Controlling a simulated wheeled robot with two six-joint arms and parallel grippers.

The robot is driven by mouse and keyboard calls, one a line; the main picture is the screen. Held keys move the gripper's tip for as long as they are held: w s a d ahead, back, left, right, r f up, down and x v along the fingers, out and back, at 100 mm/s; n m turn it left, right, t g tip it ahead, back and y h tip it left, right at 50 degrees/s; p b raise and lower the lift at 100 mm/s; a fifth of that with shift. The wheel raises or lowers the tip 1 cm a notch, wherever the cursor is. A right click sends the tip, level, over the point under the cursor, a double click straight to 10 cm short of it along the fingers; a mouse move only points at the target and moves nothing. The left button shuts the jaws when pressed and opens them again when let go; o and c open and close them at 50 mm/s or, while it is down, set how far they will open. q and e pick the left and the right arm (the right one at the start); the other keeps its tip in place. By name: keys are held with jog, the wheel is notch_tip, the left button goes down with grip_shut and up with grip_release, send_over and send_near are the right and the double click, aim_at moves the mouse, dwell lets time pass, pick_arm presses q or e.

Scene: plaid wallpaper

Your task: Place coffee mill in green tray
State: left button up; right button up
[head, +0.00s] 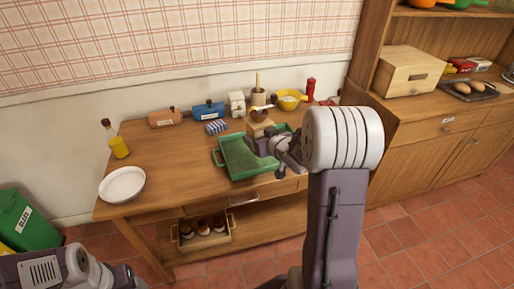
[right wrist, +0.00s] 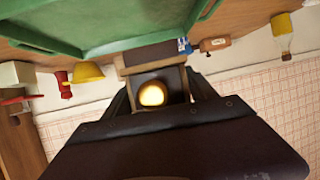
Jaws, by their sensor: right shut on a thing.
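The coffee mill (head: 261,127), a small wooden box with a dark top, is held between the fingers of my right gripper (head: 264,139). In the right wrist view the mill (right wrist: 155,72) sits upright-looking between the dark fingers (right wrist: 160,97), with a shiny golden dome on it. The green tray (head: 236,168) lies on the wooden table, and its edge also shows in the right wrist view (right wrist: 95,35). In the head view the mill overlaps the tray's back right part; I cannot tell whether it touches the tray. My left gripper is out of view.
A white plate (head: 122,184) and an oil bottle (head: 116,142) are at left. The table between plate and tray is clear.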

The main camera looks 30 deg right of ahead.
jog(key=s+d+r+m+h, duration=0.1)
jog(key=s+d+h, duration=0.1)
jog(key=d, duration=0.4)
jog(key=w+f+b, duration=0.1)
jog(key=w+f, duration=0.1)
jog(key=w, duration=0.2)
jog(key=w+a+f, duration=0.1)
jog(key=w+f, duration=0.1)
jog(key=w, duration=0.1)
jog(key=w+f+b, duration=0.1)
jog(key=w+f, duration=0.1)
jog(key=w, duration=0.2)
jog(key=shift+w+a+f+b, duration=0.2)
jog(key=shift+w+a+b, duration=0.05)
jog(key=shift+w+b, duration=0.1)
notch_tip(320, 180, down, 4)
jog(key=shift+s+r+b, duration=0.1)
jog(key=shift+r+b, duration=0.1)
jog(key=shift+b, duration=0.4)
jog(key=shift+f, duration=0.25)
jog(key=o, duration=1.9)
jog(key=shift+f, duration=0.15)
